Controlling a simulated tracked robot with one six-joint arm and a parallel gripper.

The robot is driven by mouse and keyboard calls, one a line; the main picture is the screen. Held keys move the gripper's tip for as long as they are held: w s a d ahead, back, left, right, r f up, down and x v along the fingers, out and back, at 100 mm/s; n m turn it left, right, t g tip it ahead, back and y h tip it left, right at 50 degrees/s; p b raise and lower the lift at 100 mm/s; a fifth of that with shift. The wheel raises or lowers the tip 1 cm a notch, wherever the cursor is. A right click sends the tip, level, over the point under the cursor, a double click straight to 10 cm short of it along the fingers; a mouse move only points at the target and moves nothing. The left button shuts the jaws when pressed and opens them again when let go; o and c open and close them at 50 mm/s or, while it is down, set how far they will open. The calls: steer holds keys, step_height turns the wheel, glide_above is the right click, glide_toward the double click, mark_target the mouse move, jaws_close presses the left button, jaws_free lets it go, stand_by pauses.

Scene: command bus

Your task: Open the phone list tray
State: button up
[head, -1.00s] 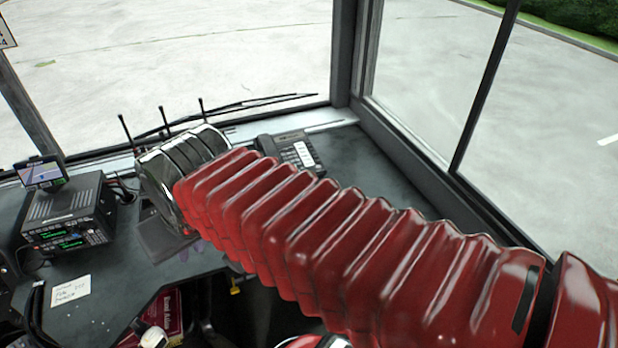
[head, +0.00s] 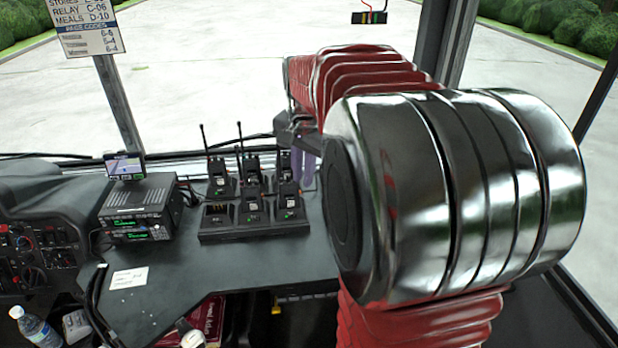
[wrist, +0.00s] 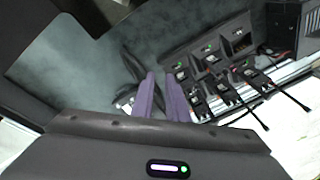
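My gripper (wrist: 160,78) has two purple fingers, set a little apart with nothing visible between them. In the head view the purple fingers (head: 303,168) point down over the dashboard, just right of the radio charger. The desk phone is hidden behind my arm in the head view. In the wrist view a dark shape with a pale patch (wrist: 125,98), perhaps part of the phone, shows beside and behind the fingers. I cannot make out the phone list tray in either current view, nor whether the fingers touch anything.
A charger (head: 255,228) with several upright handheld radios stands close left of the gripper; its antennas stick up. A radio unit (head: 140,213) with a small screen (head: 124,167) is further left. A paper note (head: 128,278) lies on the dashboard (head: 215,268), whose front middle is clear.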

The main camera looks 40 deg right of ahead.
steer(key=s+d+f+m+g, duration=0.1)
steer(key=d+f+m, duration=0.4)
steer(key=d, duration=0.7)
steer(key=d+f+m+g+y, duration=0.1)
steer(key=d+f+m, duration=0.4)
steer(key=d, duration=0.7)
steer(key=shift+s+d+f, duration=0.35)
steer(key=shift+s+f, duration=0.05)
steer(key=shift+f, duration=0.45)
steer(key=shift+f, duration=0.1)
step_height(320, 180, down, 14)
steer(key=shift+r, duration=0.2)
jaws_close()
